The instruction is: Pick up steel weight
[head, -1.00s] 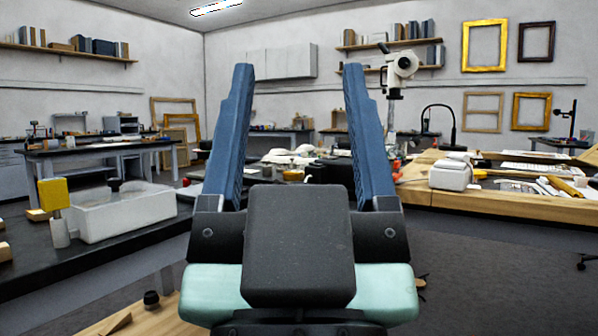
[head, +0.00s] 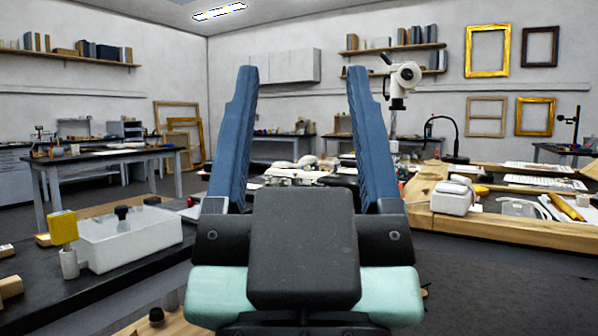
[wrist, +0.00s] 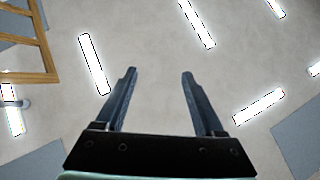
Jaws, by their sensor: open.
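My gripper (head: 302,70) stands upright in the middle of the head view. Its two long blue fingers are wide apart with nothing between them. In the wrist view the gripper (wrist: 159,73) is also open and empty, with the ceiling and its lights beyond it. I cannot make out a steel weight for certain. A small dark, knob-like object (head: 156,316) stands on a wooden surface at the lower left, well below and left of my gripper. It is too small to identify. My gripper and its mount hide part of the middle of the room.
A dark bench at the left holds a white tray (head: 130,243) and a yellow block (head: 63,228) on a pale cylinder. A wooden bench at the right carries a white box (head: 453,197) and tools. Grey floor (head: 500,280) is clear at the lower right.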

